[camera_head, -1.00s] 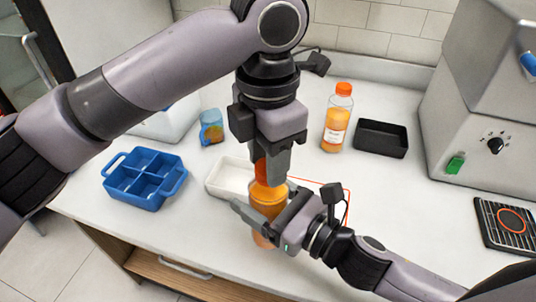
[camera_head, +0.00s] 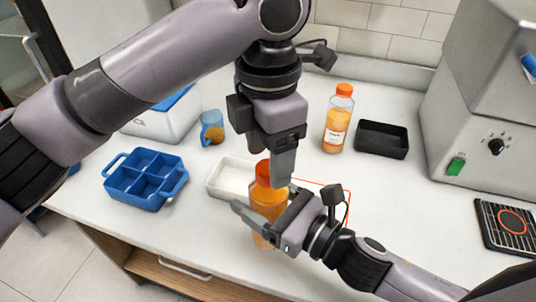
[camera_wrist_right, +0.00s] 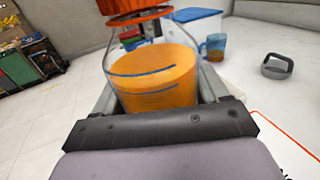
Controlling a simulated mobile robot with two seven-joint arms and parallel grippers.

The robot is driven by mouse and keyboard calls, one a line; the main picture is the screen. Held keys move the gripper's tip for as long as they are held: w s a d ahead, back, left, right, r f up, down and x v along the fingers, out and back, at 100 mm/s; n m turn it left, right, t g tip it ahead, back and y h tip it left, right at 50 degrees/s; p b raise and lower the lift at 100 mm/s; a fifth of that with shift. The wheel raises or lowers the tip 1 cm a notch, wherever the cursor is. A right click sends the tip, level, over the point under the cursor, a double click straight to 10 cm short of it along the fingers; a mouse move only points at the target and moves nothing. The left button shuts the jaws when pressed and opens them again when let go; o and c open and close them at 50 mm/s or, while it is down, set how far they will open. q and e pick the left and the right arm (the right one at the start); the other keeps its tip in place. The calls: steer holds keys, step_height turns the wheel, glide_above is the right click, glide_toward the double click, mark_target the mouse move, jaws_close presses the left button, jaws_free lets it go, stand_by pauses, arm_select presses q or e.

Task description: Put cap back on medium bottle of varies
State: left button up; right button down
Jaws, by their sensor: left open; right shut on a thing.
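The medium bottle (camera_head: 267,203) holds orange juice and stands upright near the counter's front edge. My right gripper (camera_head: 270,214) is shut around its body; the right wrist view shows the bottle (camera_wrist_right: 152,78) between the fingers. An orange cap (camera_head: 263,170) sits at the top of the bottle; the right wrist view shows the cap's lower part (camera_wrist_right: 136,17) at the neck, cut off by the frame. I cannot tell how tightly it is seated. My left gripper (camera_head: 283,172) is open and points down beside the cap, partly overlapping it in the head view.
A second capped juice bottle (camera_head: 337,120) and a black tray (camera_head: 382,139) stand at the back. A white tray (camera_head: 231,178) is just behind the held bottle. A blue divided crate (camera_head: 145,181) and blue cup (camera_head: 212,128) are left. A grey machine (camera_head: 480,130) is right.

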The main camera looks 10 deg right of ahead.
arm_select(q)
step_height(320, 180, up, 3)
steer(key=shift+r, duration=0.15)
steer(key=shift+c, duration=0.4)
